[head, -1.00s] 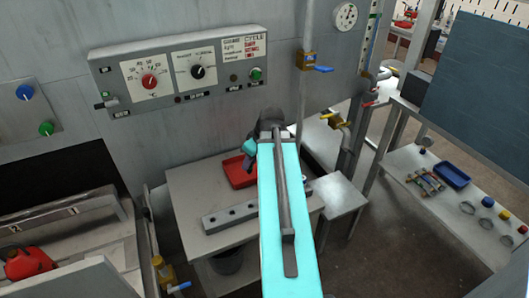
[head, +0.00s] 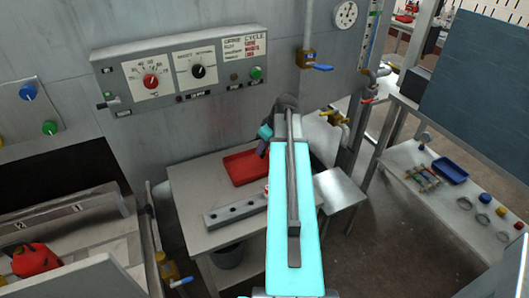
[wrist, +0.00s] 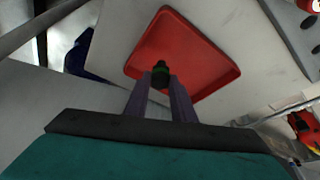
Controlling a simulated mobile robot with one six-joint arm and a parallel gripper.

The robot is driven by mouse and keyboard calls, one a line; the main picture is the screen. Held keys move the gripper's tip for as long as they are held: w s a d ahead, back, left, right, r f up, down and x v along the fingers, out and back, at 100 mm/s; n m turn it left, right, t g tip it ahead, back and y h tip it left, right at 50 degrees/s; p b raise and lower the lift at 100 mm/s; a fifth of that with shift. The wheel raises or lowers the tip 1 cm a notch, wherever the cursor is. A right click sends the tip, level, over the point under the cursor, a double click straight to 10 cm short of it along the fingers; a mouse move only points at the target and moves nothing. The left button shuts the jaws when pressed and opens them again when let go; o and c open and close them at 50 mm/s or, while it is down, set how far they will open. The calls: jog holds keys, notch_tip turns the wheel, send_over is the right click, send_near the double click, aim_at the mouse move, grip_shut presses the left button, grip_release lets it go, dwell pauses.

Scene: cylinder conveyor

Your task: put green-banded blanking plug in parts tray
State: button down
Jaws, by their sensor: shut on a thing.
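The green-banded blanking plug (wrist: 161,73) is dark with a green band and sits between my fingertips in the wrist view. My gripper (wrist: 160,88) is shut on it. The red parts tray (wrist: 193,48) lies beyond the fingertips, and the plug overlaps its near corner in that view. How high the plug is above the tray is hard to tell. In the head view the tray (head: 243,168) lies on a grey table, and my gripper (head: 262,148) is at its right edge. The plug is not discernible there.
A grey block with a row of holes (head: 235,212) lies in front of the tray on the table (head: 195,188). A small red-and-white piece (head: 267,188) shows beside my arm. A control panel (head: 185,75) and a vertical pipe with a valve (head: 305,58) stand behind.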

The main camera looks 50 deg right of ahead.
aim_at(264, 155)
jog(key=shift+f+p, duration=0.7)
jog(key=shift+f, duration=1.05)
jog(key=shift+f, duration=0.2)
jog(key=c, duration=1.5)
grip_release()
jog(key=shift+s+r, duration=0.1)
jog(key=shift+r, duration=0.25)
jog(key=shift+b+v, duration=1.2)
jog(key=shift+v, duration=4.65)
